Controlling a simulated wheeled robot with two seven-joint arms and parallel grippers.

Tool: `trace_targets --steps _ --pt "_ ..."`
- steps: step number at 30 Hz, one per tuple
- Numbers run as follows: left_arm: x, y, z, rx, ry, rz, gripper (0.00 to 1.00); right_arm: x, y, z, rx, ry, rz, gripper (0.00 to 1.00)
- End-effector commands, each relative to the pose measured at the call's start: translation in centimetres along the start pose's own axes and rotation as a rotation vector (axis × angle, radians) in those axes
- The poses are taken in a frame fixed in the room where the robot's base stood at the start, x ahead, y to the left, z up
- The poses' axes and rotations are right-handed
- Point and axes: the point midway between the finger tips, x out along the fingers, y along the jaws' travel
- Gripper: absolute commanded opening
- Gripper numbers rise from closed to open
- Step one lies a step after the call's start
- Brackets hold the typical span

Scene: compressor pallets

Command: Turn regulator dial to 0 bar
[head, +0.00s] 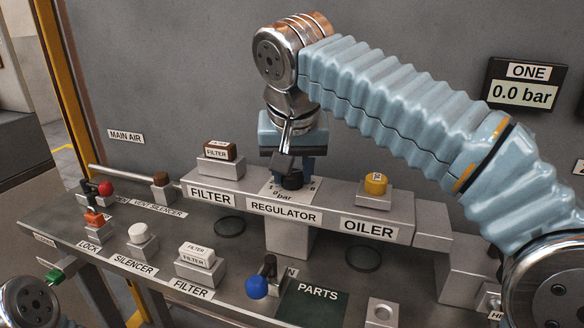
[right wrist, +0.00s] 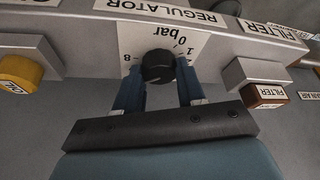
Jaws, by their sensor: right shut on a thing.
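The regulator dial (head: 291,181) is a black round knob on a white scale plate (head: 272,192) marked "0 bar", above the REGULATOR label. It also shows in the right wrist view (right wrist: 158,68), upside down, with the scale around it. My right gripper (head: 290,172) reaches down onto the dial from above. Its two blue fingers (right wrist: 160,85) stand on either side of the dial and are shut on it. The dial's pointer is too dark to read. The wall display ONE (head: 523,93) reads 0.0 bar.
A yellow OILER cap (head: 375,184) stands right of the dial and a brown FILTER block (head: 219,151) left of it. Below are a blue-knobbed lever (head: 258,287), a white silencer (head: 139,233) and a green PARTS mat (head: 312,305). My right arm spans the upper right.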

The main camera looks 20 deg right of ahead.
Motion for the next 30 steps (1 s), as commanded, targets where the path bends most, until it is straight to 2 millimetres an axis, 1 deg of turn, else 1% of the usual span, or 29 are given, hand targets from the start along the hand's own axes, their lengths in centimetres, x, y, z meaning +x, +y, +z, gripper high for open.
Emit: trace_targets --steps 8,30 --pt "-0.01 0.00 0.00 0.000 0.000 0.000 0.00 0.00 0.27 -0.10 -0.203 0.001 -0.086 0.09" --pt "-0.01 0.00 0.00 0.000 0.000 0.000 0.00 0.07 0.56 -0.34 -0.851 0.002 -0.356 0.09"
